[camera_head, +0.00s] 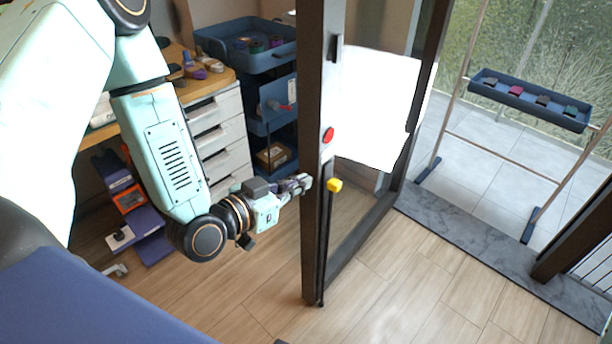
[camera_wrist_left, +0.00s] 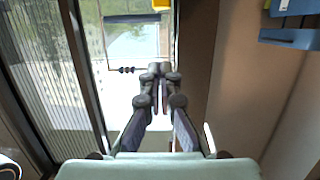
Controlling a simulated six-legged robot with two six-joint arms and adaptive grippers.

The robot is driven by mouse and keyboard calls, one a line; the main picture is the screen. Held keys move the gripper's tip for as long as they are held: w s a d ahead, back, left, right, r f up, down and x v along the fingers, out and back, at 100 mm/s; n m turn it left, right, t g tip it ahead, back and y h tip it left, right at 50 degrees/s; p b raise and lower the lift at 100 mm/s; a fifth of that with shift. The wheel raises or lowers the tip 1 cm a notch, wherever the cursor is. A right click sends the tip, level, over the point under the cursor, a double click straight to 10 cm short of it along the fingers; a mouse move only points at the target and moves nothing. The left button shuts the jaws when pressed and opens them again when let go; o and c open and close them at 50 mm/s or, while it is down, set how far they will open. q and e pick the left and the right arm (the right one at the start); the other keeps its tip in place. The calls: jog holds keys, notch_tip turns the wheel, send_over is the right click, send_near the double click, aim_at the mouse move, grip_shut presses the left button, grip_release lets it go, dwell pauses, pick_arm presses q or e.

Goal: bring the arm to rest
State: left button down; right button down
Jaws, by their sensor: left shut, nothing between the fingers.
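My left arm comes in from the left in the head view, pale mint with black joints. Its gripper (camera_head: 303,182) is shut and empty, in front of the dark door frame post in that view. The left wrist view shows the same gripper (camera_wrist_left: 159,70) with its fingertips together and nothing between them. I cannot tell whether the fingertips touch the post. My right gripper is in neither view.
A drawer cabinet (camera_head: 222,135) and blue cart (camera_head: 262,62) stand behind my arm. A rack with a blue tray (camera_head: 528,98) stands beyond the doorway. Wooden floor (camera_head: 400,290) is clear at front.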

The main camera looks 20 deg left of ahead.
pick_arm(q)
jog(key=shift+f, duration=0.1)
dwell(0.5)
jog(key=s+a+f+n+g+y, duration=0.1)
jog(key=s+f+n+g+y, duration=0.25)
jog(key=s+f+g, duration=0.75)
jog(key=s+f, duration=0.2)
jog(key=s, duration=0.3)
jog(key=s+f+g+y, duration=0.1)
jog(key=s+f, duration=0.2)
jog(key=s, duration=0.3)
jog(key=s+f+g, duration=0.2)
jog(key=s+f, duration=0.1)
jog(key=s, duration=0.3)
jog(key=shift+s+a+f+n+y, duration=0.25)
jog(key=shift+f+n+y, duration=0.1)
jog(key=shift+n, duration=0.1)
